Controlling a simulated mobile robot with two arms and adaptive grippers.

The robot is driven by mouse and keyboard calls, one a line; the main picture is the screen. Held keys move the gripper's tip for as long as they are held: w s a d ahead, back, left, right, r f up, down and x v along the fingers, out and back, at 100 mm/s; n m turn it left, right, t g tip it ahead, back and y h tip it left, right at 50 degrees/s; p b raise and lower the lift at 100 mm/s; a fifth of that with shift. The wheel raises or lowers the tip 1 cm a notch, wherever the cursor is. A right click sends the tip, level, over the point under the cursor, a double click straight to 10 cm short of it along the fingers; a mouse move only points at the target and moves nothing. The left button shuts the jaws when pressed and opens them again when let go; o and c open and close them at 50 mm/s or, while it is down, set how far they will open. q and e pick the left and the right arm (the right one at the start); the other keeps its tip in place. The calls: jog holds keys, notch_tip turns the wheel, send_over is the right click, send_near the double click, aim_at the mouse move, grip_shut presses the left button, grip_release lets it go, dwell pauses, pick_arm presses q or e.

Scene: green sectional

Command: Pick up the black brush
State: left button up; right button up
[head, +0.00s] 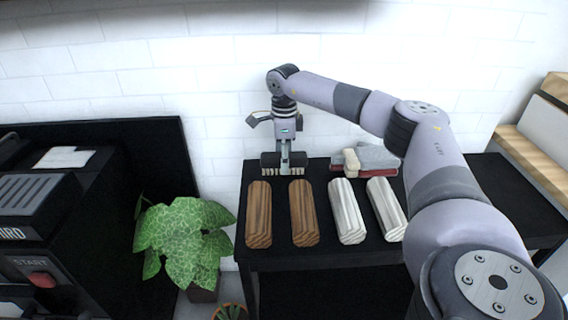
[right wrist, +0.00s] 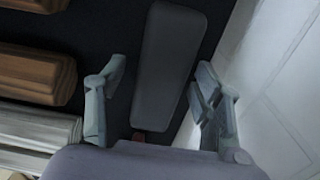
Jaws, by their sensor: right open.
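The black brush (head: 270,159) is at the back left of the black table, with pale bristles along its front side. My right gripper (head: 285,158) points down over the middle of the brush. In the right wrist view the long dark brush (right wrist: 168,60) lies between the two spread fingers of my right gripper (right wrist: 160,80). Gaps show on both sides of it, and the gripper is open. The exact height of the fingertips against the brush is hard to tell. My left gripper is not in view.
Two brown wooden blocks (head: 259,215) and two pale blocks (head: 347,212) lie in front on the black table (head: 350,254). Grey and red items (head: 370,160) lie to the right of the brush. A white brick wall (head: 150,70) stands close behind. A leafy plant (head: 184,238) is at left.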

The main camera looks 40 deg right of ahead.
jog(key=shift+c, duration=0.2)
jog(key=c, duration=1.3)
jog(key=shift+r, duration=0.1)
jog(key=shift+r, duration=0.25)
pick_arm(q)
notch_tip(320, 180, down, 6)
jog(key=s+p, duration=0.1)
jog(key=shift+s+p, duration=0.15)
jog(key=shift+p, duration=0.25)
pick_arm(e)
notch_tip(320, 180, up, 10)
jog(key=shift+f, duration=0.25)
jog(key=o, duration=0.7)
jog(key=c, duration=0.5)
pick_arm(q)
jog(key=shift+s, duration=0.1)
pick_arm(e)
jog(key=shift+o, duration=0.2)
jog(key=shift+a+f, duration=0.1)
